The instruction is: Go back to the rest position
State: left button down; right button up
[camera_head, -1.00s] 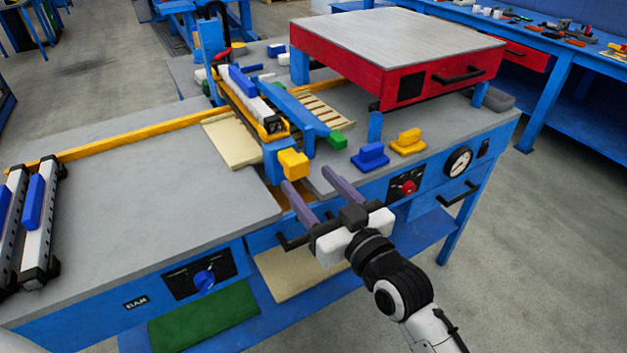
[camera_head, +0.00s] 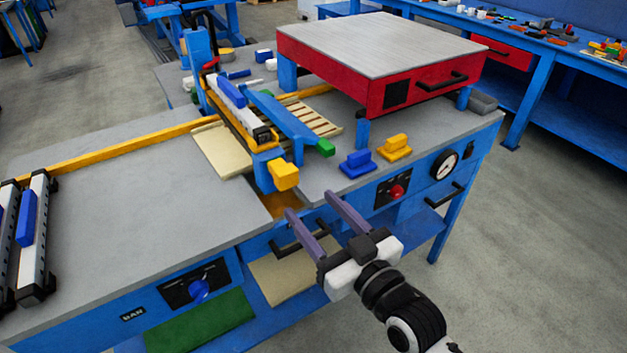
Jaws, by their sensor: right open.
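My right gripper (camera_head: 318,215) is open and empty, its two purple fingers spread apart. A gap shows between the fingers and that block. The white and black roller bar with a blue handle (camera_head: 231,91) lies along the yellow guide, beside the clamp bar. A beige panel (camera_head: 222,150) lies partly under it. My left gripper is not in view.
A red press (camera_head: 366,92) with a grey top stands at the back right. Black-and-white rails (camera_head: 37,237) lie at far left. The grey left tabletop (camera_head: 140,215) is mostly clear; open floor lies right.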

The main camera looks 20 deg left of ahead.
jog(key=s+d+f+m+g+h, duration=0.1)
jog(key=s+d+f+m+h, duration=0.1)
jog(key=s+d+f+h, duration=0.5)
jog(key=d+f+m+g+h, duration=0.1)
jog(key=d+f+m, duration=0.3)
jog(key=d, duration=0.6)
jog(key=s+d+f+m+g+h, duration=0.1)
jog(key=s+d+f+g+h, duration=0.2)
jog(key=s+d, duration=0.6)
jog(key=s+d+f+m+g+h, duration=0.1)
jog(key=s+d+f+g+h, duration=0.15)
jog(key=s+d, duration=0.6)
jog(key=w+a+f+t+y, duration=0.1)
jog(key=w+f+t, duration=0.1)
jog(key=f, duration=0.4)
jog(key=w+a+f+t, duration=0.2)
jog(key=w+f+t, duration=0.1)
jog(key=f, duration=0.4)
jog(key=shift+y, duration=0.35)
jog(key=shift+c, duration=0.2)
